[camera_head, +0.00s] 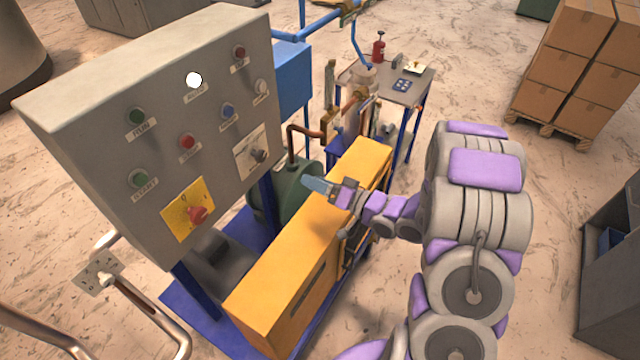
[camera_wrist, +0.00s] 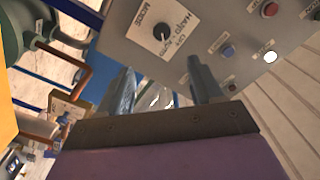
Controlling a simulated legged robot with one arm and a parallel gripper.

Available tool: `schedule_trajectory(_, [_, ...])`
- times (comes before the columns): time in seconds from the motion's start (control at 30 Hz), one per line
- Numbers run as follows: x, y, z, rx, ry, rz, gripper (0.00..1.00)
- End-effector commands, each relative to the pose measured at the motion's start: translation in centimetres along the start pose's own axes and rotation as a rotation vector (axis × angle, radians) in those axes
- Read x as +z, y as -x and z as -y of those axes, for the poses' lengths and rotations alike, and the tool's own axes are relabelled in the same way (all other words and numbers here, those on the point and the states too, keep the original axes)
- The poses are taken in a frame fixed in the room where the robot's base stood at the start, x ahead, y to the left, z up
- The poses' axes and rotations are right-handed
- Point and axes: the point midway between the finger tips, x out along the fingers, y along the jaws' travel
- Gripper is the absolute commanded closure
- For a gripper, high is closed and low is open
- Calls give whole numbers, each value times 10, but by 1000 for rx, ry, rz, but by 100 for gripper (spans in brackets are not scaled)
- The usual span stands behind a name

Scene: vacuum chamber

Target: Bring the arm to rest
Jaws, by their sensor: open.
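My gripper (camera_head: 318,186) is at the end of my purple and grey arm, above the yellow machine housing (camera_head: 290,275) and to the right of the grey control panel (camera_head: 150,100). It points left, towards the panel. In the wrist view its two fingers (camera_wrist: 162,88) stand apart with nothing between them. The mode knob (camera_wrist: 162,33) on the panel shows ahead of the fingers, and a gap seems to lie between them and the panel. The arm is bent, with its thick joints at the right of the head view.
The panel carries several buttons and a red switch on a yellow plate (camera_head: 188,208). A green motor housing (camera_head: 290,195) and a copper pipe (camera_head: 303,132) lie close to my gripper. A small table (camera_head: 410,92) stands behind. Boxes (camera_head: 572,70) on a pallet stand at the back right.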

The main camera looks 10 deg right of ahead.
Motion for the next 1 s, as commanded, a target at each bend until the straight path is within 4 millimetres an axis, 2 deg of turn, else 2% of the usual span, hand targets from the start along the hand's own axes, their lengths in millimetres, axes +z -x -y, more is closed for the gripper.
schedule_trajectory(0.2, [0, 7, 0, 1, -1, 0, 35])
schedule_trajectory(0.73, [0, 6, -2, 13, 12, 7, 35])
schedule_trajectory(0.87, [2, 4, -16, 90, 78, 45, 35])
schedule_trajectory(1.0, [0, 5, -42, 244, 193, 113, 35])
